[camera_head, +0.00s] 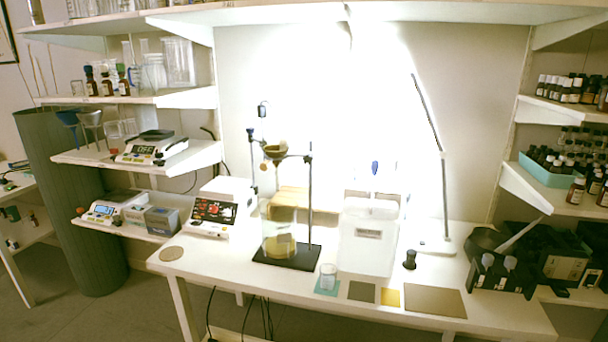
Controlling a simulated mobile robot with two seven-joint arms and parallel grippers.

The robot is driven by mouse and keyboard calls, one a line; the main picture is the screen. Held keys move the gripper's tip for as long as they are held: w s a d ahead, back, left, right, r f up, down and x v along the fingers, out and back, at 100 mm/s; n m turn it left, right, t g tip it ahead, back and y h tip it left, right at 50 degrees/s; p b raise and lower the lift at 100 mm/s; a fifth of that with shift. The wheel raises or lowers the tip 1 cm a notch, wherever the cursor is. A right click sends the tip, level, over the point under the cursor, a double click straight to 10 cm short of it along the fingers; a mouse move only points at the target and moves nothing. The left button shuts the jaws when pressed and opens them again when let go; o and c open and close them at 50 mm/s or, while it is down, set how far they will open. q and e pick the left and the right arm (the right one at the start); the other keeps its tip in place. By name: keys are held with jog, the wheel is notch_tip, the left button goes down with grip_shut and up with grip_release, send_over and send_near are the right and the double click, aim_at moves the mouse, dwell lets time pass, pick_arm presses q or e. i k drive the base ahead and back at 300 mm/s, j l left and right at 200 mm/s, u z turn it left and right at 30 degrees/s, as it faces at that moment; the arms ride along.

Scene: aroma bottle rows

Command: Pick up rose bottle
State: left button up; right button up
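I cannot tell which bottle is the rose bottle; the labels are too small to read. No gripper of mine can be made out in this view.
The white table (240,265) holds a stand (309,200) with a glass vessel, a white appliance (367,240), a lamp (436,246), a small jar (328,275), a black knob-like object (410,260) and flat plates (435,301). Black equipment (500,272) crowds the right end.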

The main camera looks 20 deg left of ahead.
aim_at(106, 85)
jog(key=j, duration=5.15)
jog(key=i, duration=0.05)
